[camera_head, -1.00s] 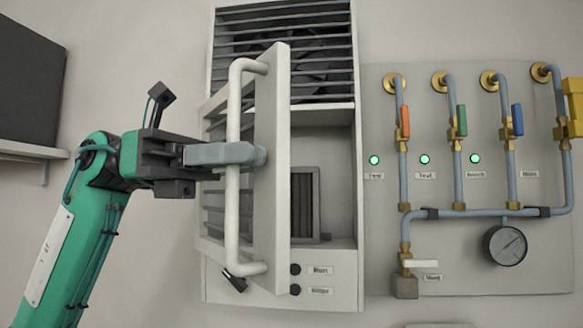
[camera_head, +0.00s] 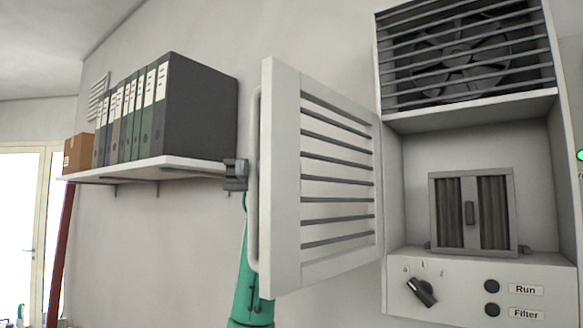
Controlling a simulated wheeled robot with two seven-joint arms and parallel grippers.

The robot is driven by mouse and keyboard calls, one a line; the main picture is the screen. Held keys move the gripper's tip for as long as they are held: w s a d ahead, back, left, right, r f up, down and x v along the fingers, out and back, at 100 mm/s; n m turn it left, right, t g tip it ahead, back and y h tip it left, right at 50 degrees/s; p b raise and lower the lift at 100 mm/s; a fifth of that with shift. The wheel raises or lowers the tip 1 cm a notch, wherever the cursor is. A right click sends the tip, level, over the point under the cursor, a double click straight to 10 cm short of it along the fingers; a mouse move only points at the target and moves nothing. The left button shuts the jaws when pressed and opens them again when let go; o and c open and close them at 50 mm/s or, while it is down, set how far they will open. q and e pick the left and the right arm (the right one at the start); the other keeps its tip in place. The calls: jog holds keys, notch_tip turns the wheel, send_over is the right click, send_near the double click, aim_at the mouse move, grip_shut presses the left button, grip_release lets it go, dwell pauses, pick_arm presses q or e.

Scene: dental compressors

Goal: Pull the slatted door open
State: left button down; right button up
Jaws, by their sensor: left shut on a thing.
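The slatted door (camera_head: 285,180) is swung wide open to the left of its white cabinet (camera_head: 465,275), hinged on the cabinet's left side. Its long white bar handle (camera_head: 253,225) shows at the door's left edge, on the face turned away from me. My left gripper (camera_head: 240,174) is shut on the handle at about mid height, with its fingertips mostly hidden behind the door edge. My green left arm comes up from below behind the door. My right gripper is not in view.
Inside the cabinet sits a grey framed filter (camera_head: 474,211); a fan grille (camera_head: 460,55) is above it. A black knob (camera_head: 421,291) and two buttons are on the panel below. A shelf (camera_head: 150,168) with binders (camera_head: 190,108) is close behind my gripper at left.

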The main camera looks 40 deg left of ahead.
pick_arm(q)
jog(key=shift+w+a, duration=0.15)
jog(key=shift+a, duration=0.75)
jog(key=c, duration=1.8)
grip_release()
jog(key=shift+d, duration=0.1)
jog(key=p+v, duration=0.2)
jog(key=v, duration=1)
jog(key=shift+p, duration=0.4)
